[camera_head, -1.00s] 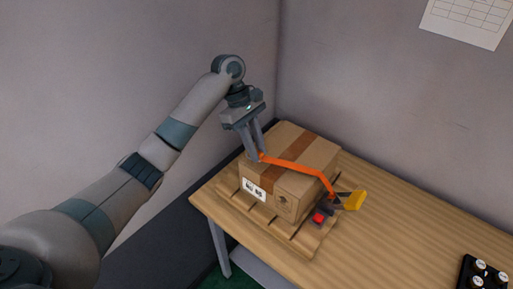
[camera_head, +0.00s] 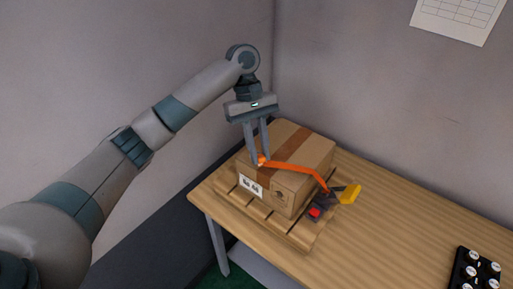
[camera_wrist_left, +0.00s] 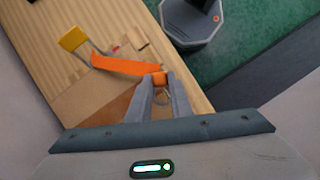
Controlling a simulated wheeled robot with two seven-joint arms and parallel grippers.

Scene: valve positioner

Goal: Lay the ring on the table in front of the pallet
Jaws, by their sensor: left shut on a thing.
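My left gripper (camera_head: 259,160) is shut on the orange end of a strap (camera_head: 295,168) at the near left upper edge of the carton. In the left wrist view the fingertips (camera_wrist_left: 159,84) close on a small orange piece, with a thin, faint ring-like curve (camera_wrist_left: 163,97) just below it; I cannot tell clearly whether this is the ring. The wooden pallet (camera_head: 278,228) lies under the carton on the table (camera_head: 400,222). My right gripper is not in view.
The brown carton (camera_head: 308,155) sits on the pallet. A yellow piece (camera_head: 350,194) sticks out right of the buckle. A black block with several white knobs (camera_head: 474,270) stands at the lower right. The table is clear between them. Walls rise behind and left.

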